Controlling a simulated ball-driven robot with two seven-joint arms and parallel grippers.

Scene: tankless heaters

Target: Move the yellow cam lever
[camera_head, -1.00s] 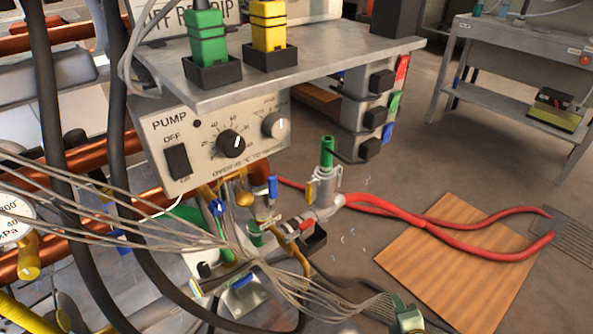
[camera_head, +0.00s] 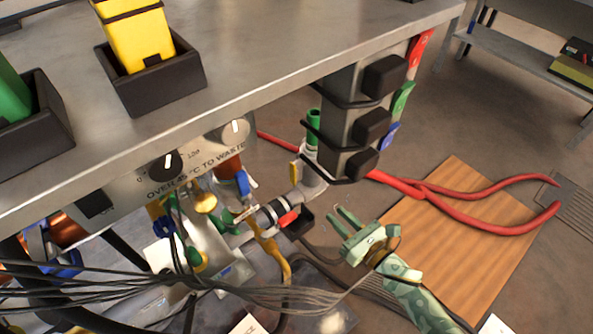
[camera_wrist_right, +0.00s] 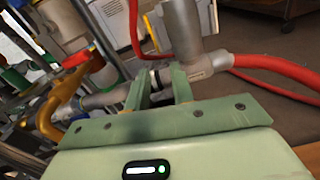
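The yellow cam lever (camera_head: 293,172) is a small upright yellow tab on the side of a grey hose coupling (camera_head: 313,174), below the green-topped tube. In the right wrist view a yellow edge (camera_wrist_right: 150,22) beside the grey coupling (camera_wrist_right: 184,35) appears to be the same lever. My right gripper (camera_head: 342,219) is pale green, open and empty. It is lower right of the coupling in the head view, apart from the lever. In the wrist view its two fingers (camera_wrist_right: 161,84) point towards the coupling with a gap between them. My left gripper is not in view.
The steel shelf (camera_head: 250,60) with yellow and green plugs overhangs the pipework. Red hoses (camera_head: 470,220) run right over a wooden board (camera_head: 470,265). Grey cables (camera_head: 230,292) cross below.

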